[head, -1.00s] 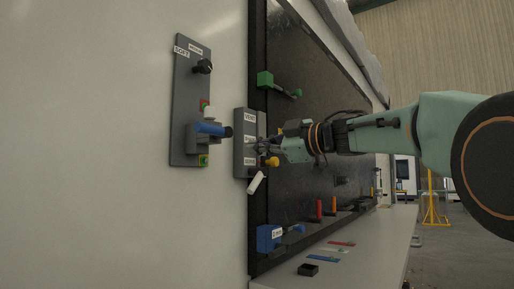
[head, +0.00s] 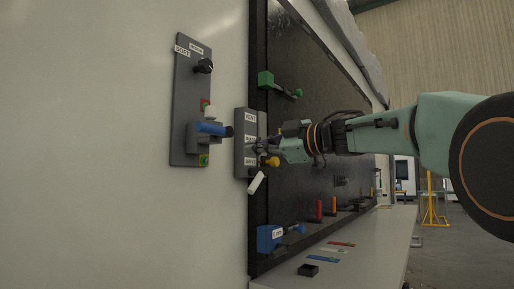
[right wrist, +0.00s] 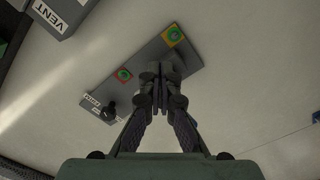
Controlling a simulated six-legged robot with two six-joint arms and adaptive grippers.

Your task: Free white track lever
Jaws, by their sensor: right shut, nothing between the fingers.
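A white lever (head: 257,182) sticks out, tilted, at the lower end of a grey labelled box (head: 244,142) on the wall edge. A yellow knob (head: 273,162) shows just above and right of it. My right gripper (head: 258,147) is shut and empty, in front of the middle of the grey box and above the white lever. Whether its tips touch the box is too small to tell. In the right wrist view the shut fingers (right wrist: 160,92) overlap a wall panel. The white lever is not seen there. My left gripper is not in view.
A grey panel (head: 187,120) with a black knob, a blue handle (head: 212,129) and green buttons stands left of the box. A green fixture (head: 266,80) is above, a blue one (head: 270,238) below. The box labelled VENT (right wrist: 60,14) shows upper left in the wrist view.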

